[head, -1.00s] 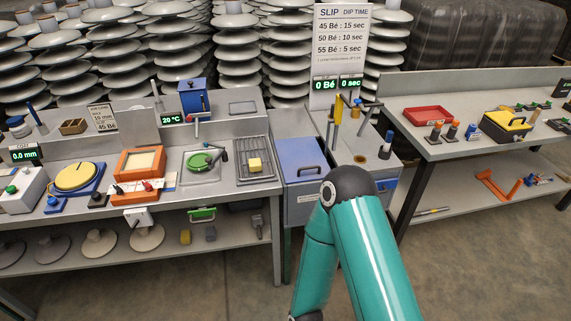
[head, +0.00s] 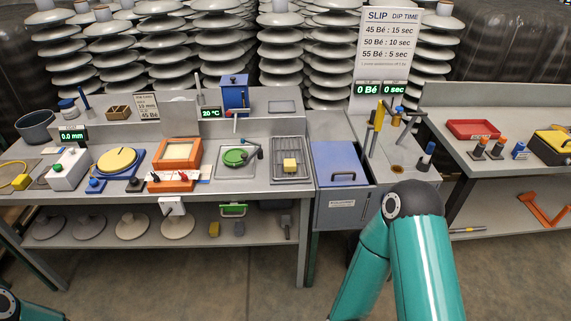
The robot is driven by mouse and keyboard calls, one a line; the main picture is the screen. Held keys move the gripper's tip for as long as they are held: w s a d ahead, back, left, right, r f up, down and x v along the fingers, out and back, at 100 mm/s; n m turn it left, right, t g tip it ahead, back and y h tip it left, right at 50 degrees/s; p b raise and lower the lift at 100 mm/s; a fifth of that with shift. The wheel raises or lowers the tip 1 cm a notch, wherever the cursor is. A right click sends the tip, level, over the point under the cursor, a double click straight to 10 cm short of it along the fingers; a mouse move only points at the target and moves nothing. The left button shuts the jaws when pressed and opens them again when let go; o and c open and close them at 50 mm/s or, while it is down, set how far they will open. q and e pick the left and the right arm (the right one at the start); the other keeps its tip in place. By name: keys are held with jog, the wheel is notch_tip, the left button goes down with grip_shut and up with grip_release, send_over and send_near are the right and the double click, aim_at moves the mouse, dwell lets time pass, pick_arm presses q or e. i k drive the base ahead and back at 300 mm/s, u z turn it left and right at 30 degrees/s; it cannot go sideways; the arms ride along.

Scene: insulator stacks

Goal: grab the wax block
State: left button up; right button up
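A small yellow block (head: 290,165), which looks like wax, rests on the wire rack (head: 291,179) in the grey tray on the bench. A second, duller yellow block (head: 214,229) lies on the lower shelf beside a grey block (head: 239,229). I cannot tell for sure which is the wax block. Nothing touches either one. My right arm's teal links rise at the lower right, but its gripper is out of view. Only a bit of my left arm shows in the bottom left corner, and its gripper is out of view.
A blue-lidded bin (head: 340,163) stands right of the rack. An orange frame (head: 178,155), a green disc (head: 238,156) and a yellow turntable (head: 116,160) are to its left. A blue box (head: 235,93) sits on the raised back ledge. Floor in front is clear.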

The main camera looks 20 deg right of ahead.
aim_at(289, 164)
jog(key=u, duration=0.05)
jog(key=i, duration=0.9)
jog(key=z, duration=0.05)
